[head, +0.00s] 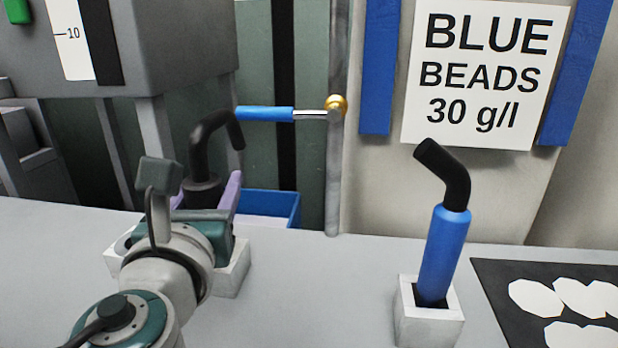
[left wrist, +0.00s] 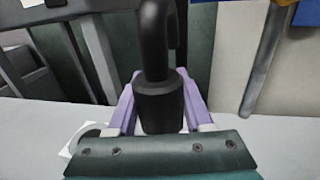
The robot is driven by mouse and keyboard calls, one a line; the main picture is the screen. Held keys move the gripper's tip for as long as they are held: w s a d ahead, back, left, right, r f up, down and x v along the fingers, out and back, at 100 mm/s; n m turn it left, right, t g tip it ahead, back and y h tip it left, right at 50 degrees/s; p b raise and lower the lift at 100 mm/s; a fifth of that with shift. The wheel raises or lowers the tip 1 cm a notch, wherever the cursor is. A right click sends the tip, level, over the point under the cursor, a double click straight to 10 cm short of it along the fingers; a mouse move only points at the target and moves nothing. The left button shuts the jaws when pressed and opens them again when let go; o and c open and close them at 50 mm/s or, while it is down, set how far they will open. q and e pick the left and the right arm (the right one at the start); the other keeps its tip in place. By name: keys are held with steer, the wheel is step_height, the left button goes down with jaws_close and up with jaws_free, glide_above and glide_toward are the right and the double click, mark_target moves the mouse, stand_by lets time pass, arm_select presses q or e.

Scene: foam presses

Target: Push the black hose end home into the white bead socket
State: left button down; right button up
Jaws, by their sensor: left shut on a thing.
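My left gripper (head: 208,192), with purple fingers, is shut on the thick black collar of the black hose end (head: 203,148). The hose rises from the collar and bends over to the right. In the left wrist view the collar (left wrist: 159,106) stands upright between the two purple fingers. A white block (head: 235,272), which may be the white bead socket, is under and behind the gripper, mostly covered by it. The collar's lower end is hidden, so I cannot tell how it sits relative to the block. My right gripper is not in view.
A blue tube (head: 441,255) with a black elbow stands in another white block (head: 413,330) at right. A blue bin (head: 285,207) and a blue-handled lever (head: 265,114) are behind. A black mat (head: 492,279) with white pieces lies far right. The counter between the blocks is clear.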

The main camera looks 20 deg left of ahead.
arm_select(q)
steer(key=shift+f+b, duration=1.9)
steer(key=shift+f, duration=0.2)
steer(key=shift+c, duration=1.1)
jaws_free()
steer(key=shift+s, duration=0.1)
steer(key=v, duration=0.9)
steer(key=shift+s+d+r, duration=0.1)
steer(key=shift+s+d, duration=0.1)
steer(key=shift+s, duration=0.15)
